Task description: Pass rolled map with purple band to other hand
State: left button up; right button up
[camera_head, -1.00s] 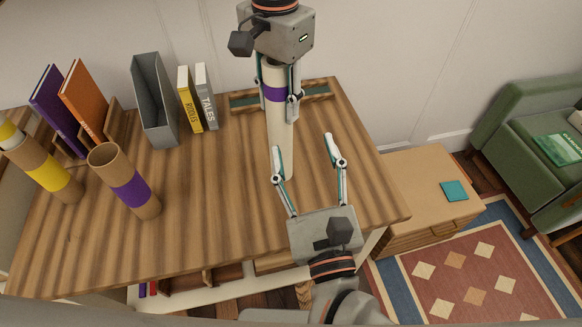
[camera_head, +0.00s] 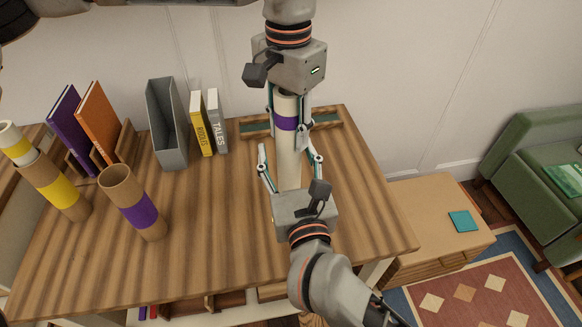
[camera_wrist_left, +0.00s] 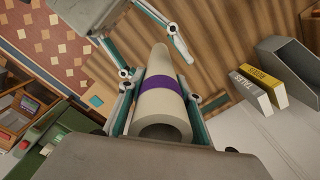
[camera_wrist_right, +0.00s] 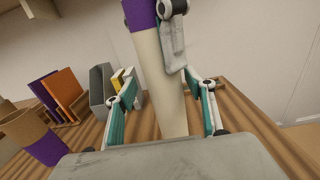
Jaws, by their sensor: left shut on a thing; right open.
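The rolled map (camera_head: 289,160) is a cream tube with a purple band (camera_head: 286,119). It hangs upright above the desk in my left gripper (camera_head: 287,124), which is shut on it around the band. The left wrist view shows the tube's open end (camera_wrist_left: 163,130) between the fingers. My right gripper (camera_head: 290,168) is open, with its fingers on either side of the tube's lower part. In the right wrist view the tube (camera_wrist_right: 165,85) stands between the open fingers, with gaps on both sides.
On the desk (camera_head: 215,240) stand a brown tube with a purple band (camera_head: 136,208), a brown tube with a yellow band (camera_head: 57,187), books (camera_head: 203,124) and a grey file holder (camera_head: 167,125). A shallow tray (camera_head: 325,119) lies behind the map. The desk's front middle is clear.

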jog(key=shift+w+a, duration=0.15)
jog(key=shift+w, duration=0.4)
jog(key=c, duration=1.2)
pick_arm(q)
jog(key=o, duration=1.4)
jog(key=shift+d, duration=0.1)
pick_arm(e)
jog(key=shift+c, duration=0.2)
